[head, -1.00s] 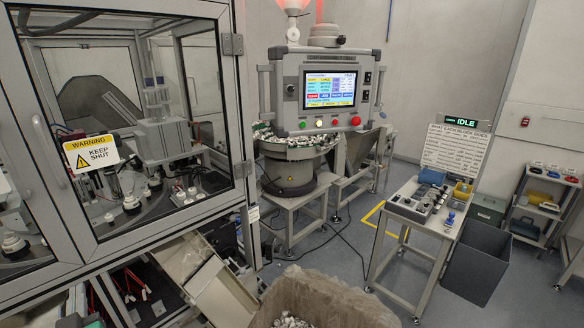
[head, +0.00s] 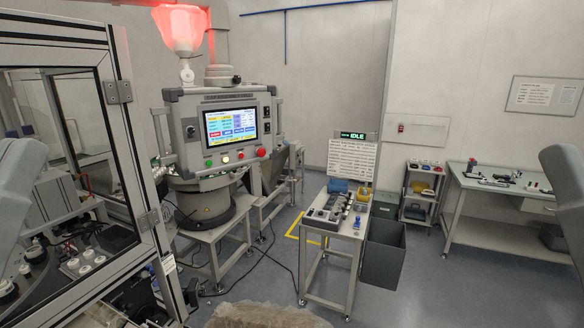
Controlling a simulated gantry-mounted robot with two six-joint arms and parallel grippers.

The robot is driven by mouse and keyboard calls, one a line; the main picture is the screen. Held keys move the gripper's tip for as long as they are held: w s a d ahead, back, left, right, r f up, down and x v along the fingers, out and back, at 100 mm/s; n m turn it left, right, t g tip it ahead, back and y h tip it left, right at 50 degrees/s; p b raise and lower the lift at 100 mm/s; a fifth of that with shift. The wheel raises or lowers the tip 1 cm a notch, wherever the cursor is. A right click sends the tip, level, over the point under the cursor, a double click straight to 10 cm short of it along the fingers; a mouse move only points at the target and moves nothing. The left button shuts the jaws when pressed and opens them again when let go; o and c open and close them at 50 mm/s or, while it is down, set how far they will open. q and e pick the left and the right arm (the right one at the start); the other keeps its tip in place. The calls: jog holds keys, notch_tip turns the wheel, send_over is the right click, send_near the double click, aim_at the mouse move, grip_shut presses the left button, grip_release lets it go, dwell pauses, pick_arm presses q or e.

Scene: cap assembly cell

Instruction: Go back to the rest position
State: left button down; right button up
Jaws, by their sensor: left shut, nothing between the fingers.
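A smooth grey part of my left arm (head: 18,190) stands at the left edge, in front of the machine enclosure. A grey part of my right arm (head: 566,195) rises at the right edge, in front of the far workbench. The right gripper is not in view. No object is seen held.
The framed enclosure (head: 128,150) fills the left. A control panel (head: 228,125) stands over the bowl feeder (head: 205,208). A small console table (head: 330,228) and a dark bin (head: 384,255) stand mid-right. A workbench (head: 480,195) is far right.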

notch_tip(320, 180, up, 16)
jog(key=p, duration=1.3)
dwell(1.9)
